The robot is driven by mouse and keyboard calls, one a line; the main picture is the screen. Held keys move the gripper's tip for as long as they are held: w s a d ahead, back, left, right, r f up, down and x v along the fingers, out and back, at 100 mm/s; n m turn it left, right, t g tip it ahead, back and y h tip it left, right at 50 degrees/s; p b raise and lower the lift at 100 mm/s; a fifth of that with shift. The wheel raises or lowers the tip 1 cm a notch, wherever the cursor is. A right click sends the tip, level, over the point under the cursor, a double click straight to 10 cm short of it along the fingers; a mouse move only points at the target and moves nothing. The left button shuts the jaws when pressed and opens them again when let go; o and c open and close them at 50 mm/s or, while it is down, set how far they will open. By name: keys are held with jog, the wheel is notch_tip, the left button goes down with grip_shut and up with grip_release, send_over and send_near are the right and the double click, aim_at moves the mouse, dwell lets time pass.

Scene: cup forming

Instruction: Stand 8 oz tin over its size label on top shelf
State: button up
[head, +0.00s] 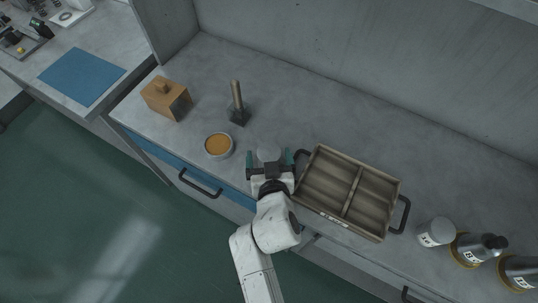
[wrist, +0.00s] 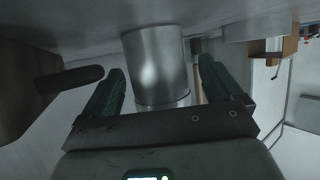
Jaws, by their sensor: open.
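A plain silvery metal tin (wrist: 155,58) stands on the grey bench, seen between my gripper's fingers in the wrist view. Its pale round top (head: 267,152) shows in the head view. Whether it is the 8 oz tin cannot be read, as no marking shows. My gripper (head: 269,160) is open, with one green finger on each side of the tin. In the wrist view, gaps show between the tin and my gripper's fingers (wrist: 160,75). The top shelf and its size labels are not clearly in view.
A two-compartment wooden tray (head: 347,197) with dark handles lies close to the right. A bowl of orange stuff (head: 219,145), a wooden-handled tool (head: 238,107) and a wooden block (head: 166,98) stand left. A white jar (head: 436,232) and dark bottles (head: 478,249) stand far right. The bench behind is clear.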

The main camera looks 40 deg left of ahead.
jog(key=shift+w+a+f, duration=0.15)
jog(key=shift+w+a, duration=0.1)
jog(key=c, duration=1.2)
